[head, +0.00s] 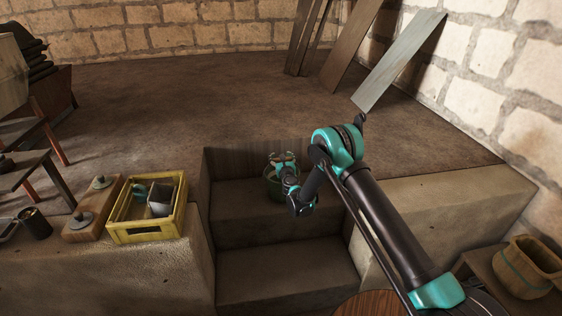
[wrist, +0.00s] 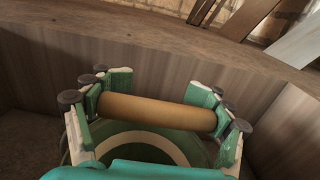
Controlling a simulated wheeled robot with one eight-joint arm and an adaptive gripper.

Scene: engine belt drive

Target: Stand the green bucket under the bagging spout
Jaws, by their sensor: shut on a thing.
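The green bucket (head: 272,186) is in the recess of the stone steps in the head view, partly hidden by my gripper. In the wrist view its green rim and inside with a pale ring (wrist: 150,146) show below a tan cylindrical handle (wrist: 158,113). My gripper (head: 283,162) is over the bucket. In the wrist view its fingers (wrist: 157,112) are at the two ends of the handle, shut on it. I cannot tell whether the bucket touches the step. I cannot make out the bagging spout in either view.
Steps (head: 285,270) lead up to a wide bare floor (head: 200,100). A yellow crate (head: 150,236) and a wooden block (head: 92,212) stand on the left ledge. A machine on legs (head: 30,165) is at far left. Planks (head: 400,60) lean at the back right.

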